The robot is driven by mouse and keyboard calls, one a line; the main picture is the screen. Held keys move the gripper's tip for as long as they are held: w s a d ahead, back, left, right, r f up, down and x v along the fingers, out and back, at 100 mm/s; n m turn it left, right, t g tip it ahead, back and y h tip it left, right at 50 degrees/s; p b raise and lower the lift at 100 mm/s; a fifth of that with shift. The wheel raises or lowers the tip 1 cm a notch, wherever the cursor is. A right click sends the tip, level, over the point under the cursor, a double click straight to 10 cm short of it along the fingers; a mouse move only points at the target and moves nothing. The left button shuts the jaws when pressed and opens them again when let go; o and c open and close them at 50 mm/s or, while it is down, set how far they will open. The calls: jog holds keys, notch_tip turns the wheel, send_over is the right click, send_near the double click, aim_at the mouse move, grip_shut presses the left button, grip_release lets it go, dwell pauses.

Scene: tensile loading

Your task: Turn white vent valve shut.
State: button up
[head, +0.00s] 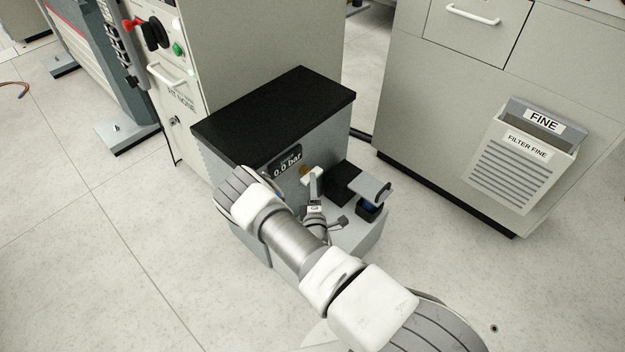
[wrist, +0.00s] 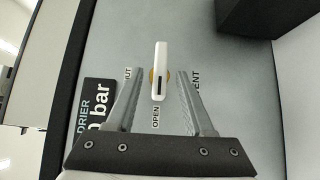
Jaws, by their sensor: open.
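The white vent valve handle (wrist: 160,70) is a narrow lever on a brass hub, on the grey front of the drier box. In the wrist view its long side runs up and down the picture, in line with the OPEN label (wrist: 156,117) below it. The SHUT label, partly hidden, is to the left and the VENT label to the right. My gripper (wrist: 159,76) is open, with one finger on each side of the handle and gaps visible. In the head view the white handle (head: 309,176) shows small, partly covered by my gripper (head: 314,184).
The drier box has a black top (head: 275,112) and a display (head: 287,162) reading 0.0 bar. A black block (head: 341,186) and a grey flap (head: 370,187) stand right of the valve. A cabinet with a FILTER FINE holder (head: 522,160) stands farther right.

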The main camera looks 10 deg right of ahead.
jog(key=shift+w+d+b, duration=0.15)
jog(key=shift+w+b, duration=0.05)
jog(key=shift+w, duration=0.8)
jog(key=shift+w+d+b, duration=0.15)
jog(key=shift+w+b, duration=0.05)
jog(key=shift+w, duration=0.75)
grip_shut()
